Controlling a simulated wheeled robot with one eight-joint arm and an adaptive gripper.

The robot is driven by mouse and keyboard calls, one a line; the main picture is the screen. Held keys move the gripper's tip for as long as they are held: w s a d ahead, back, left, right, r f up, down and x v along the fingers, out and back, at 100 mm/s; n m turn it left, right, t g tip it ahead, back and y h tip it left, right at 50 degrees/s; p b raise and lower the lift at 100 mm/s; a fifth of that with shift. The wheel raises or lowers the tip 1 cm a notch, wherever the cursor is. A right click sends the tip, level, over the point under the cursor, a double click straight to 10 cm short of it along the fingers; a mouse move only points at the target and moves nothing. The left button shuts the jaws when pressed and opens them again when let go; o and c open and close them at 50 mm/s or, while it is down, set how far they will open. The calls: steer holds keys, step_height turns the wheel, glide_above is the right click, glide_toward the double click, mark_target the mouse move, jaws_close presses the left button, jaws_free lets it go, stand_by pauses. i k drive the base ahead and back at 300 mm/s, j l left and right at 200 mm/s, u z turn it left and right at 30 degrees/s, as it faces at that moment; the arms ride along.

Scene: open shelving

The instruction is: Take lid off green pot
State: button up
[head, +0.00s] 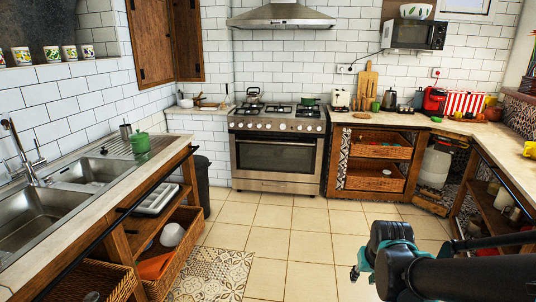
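A green pot (140,143) with a small knob on top stands on the left counter, beside the sink's drainboard. It looks lidded, but it is too small to make out the seam of the lid. Another low green pan or pot (309,101) sits on the stove at the back. My gripper (360,273), with teal parts, is at the lower right over the open floor, far from both. It touches nothing that I can see. Its fingers are small and partly hidden by my dark arm, so its opening is unclear.
The left counter (90,222) has a double sink and faucet (24,152), with open shelves and baskets below. A dark bin (202,186) stands past its end. The stove (277,157) is at the back. The right counter has open shelves. Tiled floor between is clear.

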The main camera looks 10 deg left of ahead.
mark_target(138, 135)
steer(key=i+u, duration=0.1)
steer(key=i, duration=0.5)
steer(key=i+l+u, duration=0.15)
steer(key=i, duration=0.45)
steer(key=i+u, duration=0.1)
steer(key=i, duration=0.5)
steer(key=i+u, duration=0.45)
steer(key=i+l+u, duration=0.1)
steer(key=i+u, duration=0.15)
steer(key=u, duration=0.2)
steer(key=i+l+u, duration=0.2)
steer(key=u, duration=0.3)
steer(key=i+l+u, duration=0.45)
steer(key=k+j, duration=0.05)
steer(key=k, duration=0.05)
